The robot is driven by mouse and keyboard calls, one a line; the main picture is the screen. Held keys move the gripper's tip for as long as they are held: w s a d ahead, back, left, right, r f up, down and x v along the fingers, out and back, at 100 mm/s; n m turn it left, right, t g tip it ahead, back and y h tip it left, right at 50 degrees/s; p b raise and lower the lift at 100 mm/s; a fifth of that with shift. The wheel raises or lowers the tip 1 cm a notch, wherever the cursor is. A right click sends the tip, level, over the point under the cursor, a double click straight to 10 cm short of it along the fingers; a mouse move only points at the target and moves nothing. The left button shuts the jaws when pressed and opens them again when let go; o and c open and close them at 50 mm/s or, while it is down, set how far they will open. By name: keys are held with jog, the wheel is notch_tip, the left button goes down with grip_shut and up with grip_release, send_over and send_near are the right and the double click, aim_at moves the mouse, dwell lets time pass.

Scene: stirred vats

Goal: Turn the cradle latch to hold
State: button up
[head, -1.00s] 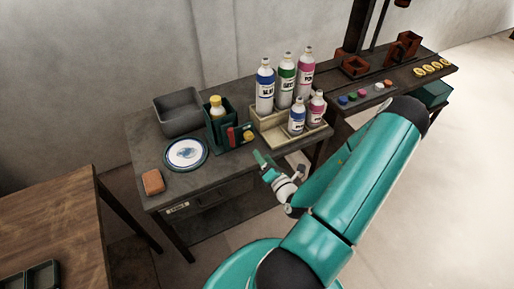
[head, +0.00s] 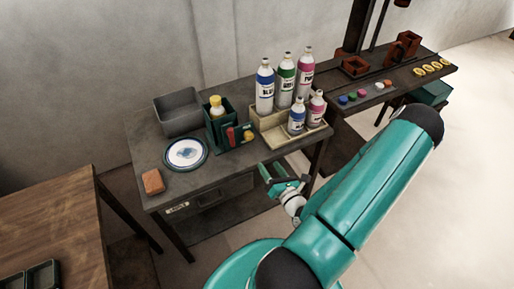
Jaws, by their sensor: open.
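A dark green cradle (head: 220,133) stands on the grey bench and holds a small white bottle with a yellow cap (head: 216,101). On its front side are an upright red piece (head: 231,136) and a round yellow piece (head: 248,136); which of them is the latch, and its setting, I cannot tell at this size. My gripper (head: 274,174) is open and empty, off the bench's front edge, lower right of the cradle and apart from it. Its fingers are green, and nothing lies between them.
A cream tray (head: 277,141) with several labelled bottles stands right of the cradle. A grey bin (head: 178,117), a blue-rimmed white plate (head: 186,153) and an orange block (head: 153,181) lie left. A drawer (head: 226,188) is under the bench. Free room lies before the bench front.

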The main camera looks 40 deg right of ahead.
aim_at(250, 138)
jog(key=w+d+n, duration=0.1)
jog(key=w+n, duration=0.1)
jog(key=w, duration=0.2)
jog(key=w+d+n, duration=0.1)
jog(key=w+n, duration=0.1)
jog(key=w, duration=0.3)
jog(key=w+d+n, duration=0.2)
jog(key=w+n, duration=0.1)
jog(key=w, duration=0.1)
jog(key=shift+w, duration=0.15)
jog(key=shift+c, duration=0.3)
jog(key=c, duration=0.9)
